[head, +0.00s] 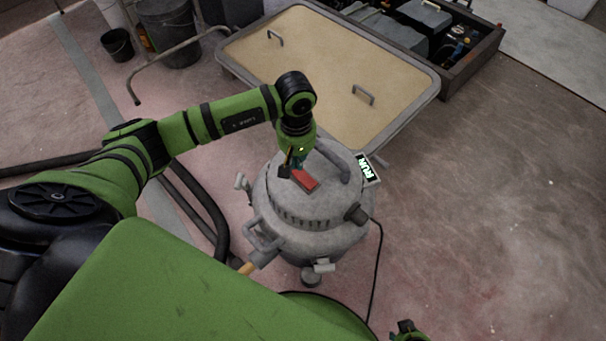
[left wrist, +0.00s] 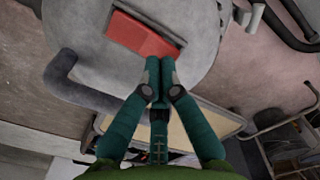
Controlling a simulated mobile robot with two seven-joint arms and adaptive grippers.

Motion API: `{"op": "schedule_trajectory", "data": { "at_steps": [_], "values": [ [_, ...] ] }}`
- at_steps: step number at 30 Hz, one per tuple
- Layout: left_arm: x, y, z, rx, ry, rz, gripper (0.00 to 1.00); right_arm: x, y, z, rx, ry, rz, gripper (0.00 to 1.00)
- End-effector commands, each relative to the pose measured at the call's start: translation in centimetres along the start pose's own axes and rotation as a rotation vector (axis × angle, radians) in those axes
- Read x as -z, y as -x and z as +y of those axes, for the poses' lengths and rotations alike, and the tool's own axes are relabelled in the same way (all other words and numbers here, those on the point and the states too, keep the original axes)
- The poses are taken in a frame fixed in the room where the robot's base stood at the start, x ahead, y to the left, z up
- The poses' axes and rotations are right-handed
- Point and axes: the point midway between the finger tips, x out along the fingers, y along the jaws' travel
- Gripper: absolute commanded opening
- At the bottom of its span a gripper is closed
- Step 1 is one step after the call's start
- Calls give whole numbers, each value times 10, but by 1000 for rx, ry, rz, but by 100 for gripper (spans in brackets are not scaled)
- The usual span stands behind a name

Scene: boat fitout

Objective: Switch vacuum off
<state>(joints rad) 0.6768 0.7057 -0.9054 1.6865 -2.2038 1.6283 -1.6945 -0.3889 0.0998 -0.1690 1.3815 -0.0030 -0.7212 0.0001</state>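The grey shop vacuum (head: 312,222) stands upright on the floor in front of me. A red rocker switch (head: 304,180) sits on its lid; it also shows in the left wrist view (left wrist: 140,35) in a dark recess, one end tilted. A small panel (head: 368,169) at the lid's right edge reads "RUN". My left gripper (head: 295,165) is over the lid. In the left wrist view its fingers (left wrist: 159,78) are together and empty, the tips at the switch's near end; I cannot tell whether they touch. A small part of my right gripper (head: 408,330) shows at the bottom edge.
A tan-topped table (head: 330,70) with handles stands behind the vacuum. Buckets (head: 167,30) and a metal frame are at upper left. A crate of tools (head: 455,45) is at upper right. A black cable (head: 378,270) runs down the vacuum's right side. The floor at right is clear.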

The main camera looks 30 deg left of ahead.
Motion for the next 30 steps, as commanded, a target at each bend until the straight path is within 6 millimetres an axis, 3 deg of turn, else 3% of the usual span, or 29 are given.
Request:
{"op": "schedule_trajectory", "data": {
  "at_steps": [30],
  "values": [
    [0, -16, 0, 1, 0, 0, 0, -4, -15, 0, -1, 0, -1, 40]
  ]
}}
